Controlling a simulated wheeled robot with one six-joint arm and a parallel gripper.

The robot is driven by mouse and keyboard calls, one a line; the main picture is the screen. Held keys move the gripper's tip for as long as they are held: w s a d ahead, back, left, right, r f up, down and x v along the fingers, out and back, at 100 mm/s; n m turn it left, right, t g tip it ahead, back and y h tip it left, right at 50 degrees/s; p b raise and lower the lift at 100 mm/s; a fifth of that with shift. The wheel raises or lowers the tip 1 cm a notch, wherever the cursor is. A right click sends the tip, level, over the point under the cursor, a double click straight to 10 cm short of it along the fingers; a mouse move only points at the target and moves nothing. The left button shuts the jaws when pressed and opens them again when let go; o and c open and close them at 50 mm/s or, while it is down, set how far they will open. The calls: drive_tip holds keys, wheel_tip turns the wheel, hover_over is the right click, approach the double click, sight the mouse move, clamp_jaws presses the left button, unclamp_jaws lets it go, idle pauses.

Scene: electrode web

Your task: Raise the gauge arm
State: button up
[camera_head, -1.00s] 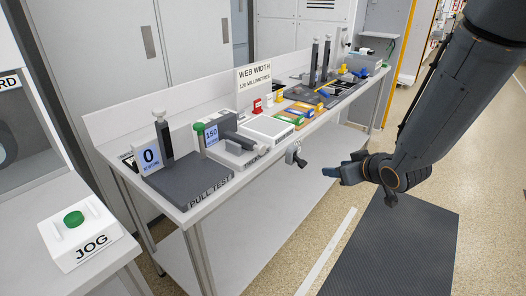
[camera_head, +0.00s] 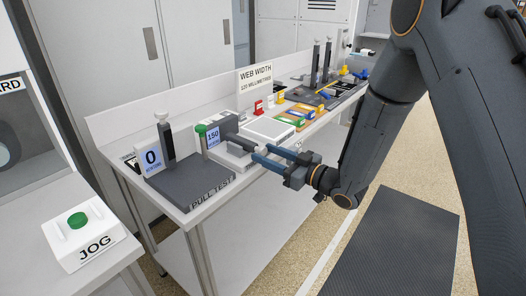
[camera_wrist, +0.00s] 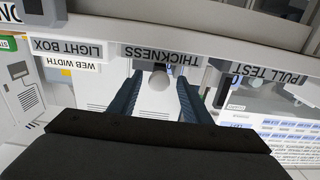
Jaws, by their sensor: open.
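The thickness gauge (camera_head: 224,153) stands on the bench beside the pull test plate. Its dark horizontal arm (camera_head: 238,142) lies low over the pale base, and its display (camera_head: 212,137) reads 150. My gripper (camera_head: 262,154) is open at the bench's front edge, its blue fingers pointing left toward the gauge. In the wrist view, a grey rounded knob (camera_wrist: 158,80) sits between the two spread fingers, below the THICKNESS label (camera_wrist: 160,55). Nothing is clamped. Whether the fingers touch the knob is unclear. My gripper covers part of the bench edge in the head view.
The pull test plate (camera_head: 190,183) with its 0 display (camera_head: 152,159) is at the near left. The JOG box (camera_head: 85,236) stands at lower left. A dark mat (camera_head: 395,245) covers the floor.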

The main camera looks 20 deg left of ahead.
sight(245, 144)
drive_tip(key=shift+x, duration=1.1)
clamp_jaws()
